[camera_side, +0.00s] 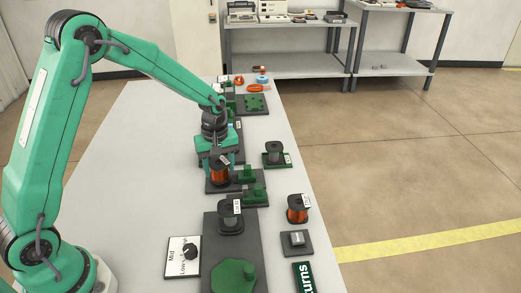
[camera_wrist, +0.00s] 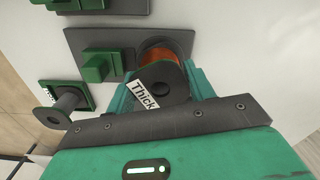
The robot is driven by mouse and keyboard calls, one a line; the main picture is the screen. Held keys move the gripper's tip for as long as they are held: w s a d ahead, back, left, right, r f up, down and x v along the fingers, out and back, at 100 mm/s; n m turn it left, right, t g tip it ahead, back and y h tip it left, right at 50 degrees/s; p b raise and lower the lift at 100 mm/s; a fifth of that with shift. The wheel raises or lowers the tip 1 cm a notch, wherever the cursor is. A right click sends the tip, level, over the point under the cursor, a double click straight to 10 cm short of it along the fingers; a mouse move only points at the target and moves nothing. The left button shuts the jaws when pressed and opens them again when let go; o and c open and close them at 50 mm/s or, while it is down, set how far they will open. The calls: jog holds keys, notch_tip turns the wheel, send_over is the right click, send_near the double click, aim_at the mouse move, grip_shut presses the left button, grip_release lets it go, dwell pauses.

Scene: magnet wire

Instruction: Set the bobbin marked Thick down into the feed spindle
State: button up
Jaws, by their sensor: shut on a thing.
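My gripper (camera_side: 219,163) is shut on the bobbin marked Thick (camera_side: 220,176), which is wound with copper wire. In the wrist view the bobbin's near dark flange (camera_wrist: 163,78) carries the white Thick label, and the jaws (camera_wrist: 160,85) are on either side of it. The bobbin is at the left end of a dark plate (camera_side: 222,188) that bears a green block (camera_side: 245,175). I cannot tell whether the bobbin touches this plate. No bare spindle shows under the bobbin; that spot is hidden by it, so I cannot tell which part is the feed spindle.
A dark bobbin (camera_side: 275,151) stands on a green base to the right. Nearer the camera are a copper bobbin (camera_side: 297,211), a dark spool (camera_side: 231,215) on a large plate, a dial card (camera_side: 184,257) and a Turns sign (camera_side: 304,277). The table's left (camera_side: 130,150) is clear.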

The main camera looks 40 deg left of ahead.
jog(key=shift+f, duration=0.35)
jog(key=o, duration=1.3)
jog(key=shift+r, duration=2.5)
jog(key=shift+r, duration=0.15)
notch_tip(320, 180, up, 8)
jog(key=shift+f, duration=0.2)
